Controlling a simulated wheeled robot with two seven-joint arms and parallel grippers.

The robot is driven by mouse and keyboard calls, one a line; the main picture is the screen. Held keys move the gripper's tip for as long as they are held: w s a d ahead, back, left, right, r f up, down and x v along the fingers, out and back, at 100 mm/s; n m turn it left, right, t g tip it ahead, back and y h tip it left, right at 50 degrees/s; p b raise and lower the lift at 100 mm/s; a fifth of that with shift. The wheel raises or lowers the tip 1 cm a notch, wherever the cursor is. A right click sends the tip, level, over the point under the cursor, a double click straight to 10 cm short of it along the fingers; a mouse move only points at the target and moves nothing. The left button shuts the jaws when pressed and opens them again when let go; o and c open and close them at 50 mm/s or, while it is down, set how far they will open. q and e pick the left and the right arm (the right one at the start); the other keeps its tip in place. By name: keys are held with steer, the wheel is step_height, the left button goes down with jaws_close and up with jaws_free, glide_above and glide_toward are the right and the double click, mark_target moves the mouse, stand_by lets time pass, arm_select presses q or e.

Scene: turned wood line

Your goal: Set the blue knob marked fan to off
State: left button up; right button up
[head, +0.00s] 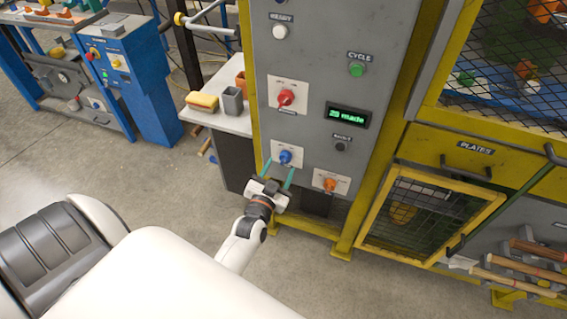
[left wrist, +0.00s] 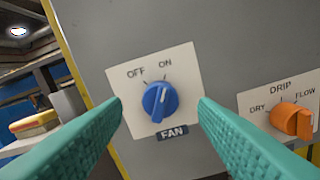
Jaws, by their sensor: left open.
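The blue knob (head: 285,157) sits on a pale plate low on the grey panel. In the left wrist view the blue knob (left wrist: 160,101) is marked FAN below, with OFF at upper left and ON above. Its raised grip stands nearly upright and appears to point toward ON. My left gripper (head: 279,168) faces the panel with its two green fingers open. In the left wrist view the fingers stand on either side of the knob, with a visible gap on each side and nothing between them gripped. My right gripper is not in view.
An orange DRIP knob (left wrist: 292,119) is right of the fan knob. Above are a red knob (head: 286,97), a green display (head: 347,117) and a dark button (head: 341,146). A yellow mesh door (head: 425,215) stands at right. A side table (head: 222,121) stands left of the panel.

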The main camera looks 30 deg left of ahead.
mark_target(283, 162)
arm_select(q)
steer(key=shift+x, duration=1.65)
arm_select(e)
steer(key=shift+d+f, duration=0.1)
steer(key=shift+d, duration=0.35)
arm_select(q)
steer(key=c, duration=1)
